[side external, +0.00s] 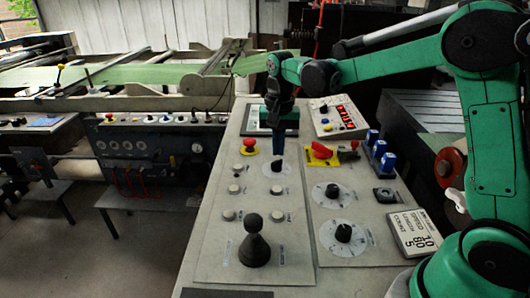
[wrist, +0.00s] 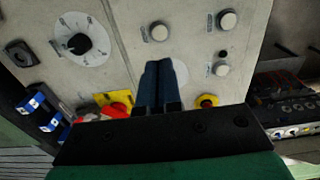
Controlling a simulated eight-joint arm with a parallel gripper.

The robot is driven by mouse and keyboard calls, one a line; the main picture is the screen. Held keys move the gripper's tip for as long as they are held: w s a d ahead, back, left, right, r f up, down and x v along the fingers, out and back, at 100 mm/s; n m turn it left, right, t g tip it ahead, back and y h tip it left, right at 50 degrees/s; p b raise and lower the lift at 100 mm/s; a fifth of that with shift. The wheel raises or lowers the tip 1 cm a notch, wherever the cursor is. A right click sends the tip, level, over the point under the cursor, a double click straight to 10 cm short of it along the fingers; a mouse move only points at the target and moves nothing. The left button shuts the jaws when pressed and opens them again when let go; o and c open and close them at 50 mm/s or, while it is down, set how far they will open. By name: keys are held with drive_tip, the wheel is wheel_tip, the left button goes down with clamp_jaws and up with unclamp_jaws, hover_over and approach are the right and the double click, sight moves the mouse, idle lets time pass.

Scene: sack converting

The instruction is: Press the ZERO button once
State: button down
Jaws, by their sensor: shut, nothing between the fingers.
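My gripper (side external: 277,151) points down over the sloped grey control panel (side external: 215,215), its dark blue fingers together with nothing between them. In the side view it is just above a dial with a black knob (side external: 277,165). In the wrist view the shut fingertips (wrist: 160,63) hide part of the panel below a round white button (wrist: 159,32). Button labels are too small to read, so I cannot tell which is ZERO.
A red mushroom button (side external: 250,142) is left of the gripper. A red handle on yellow (side external: 321,150) and blue switches (side external: 387,160) are to the right. A black lever (side external: 254,245) stands upright at the panel's near end. White buttons (side external: 234,189) lie between.

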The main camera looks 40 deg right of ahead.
drive_tip(key=shift+r, duration=1.85)
drive_tip(key=s+a+n+t, duration=0.4)
drive_tip(key=s+n+t, duration=0.3)
drive_tip(key=s+n, duration=0.2)
drive_tip(key=shift+s+a+f, duration=0.2)
drive_tip(key=shift+s+a, duration=0.2)
drive_tip(key=shift+s, duration=0.8)
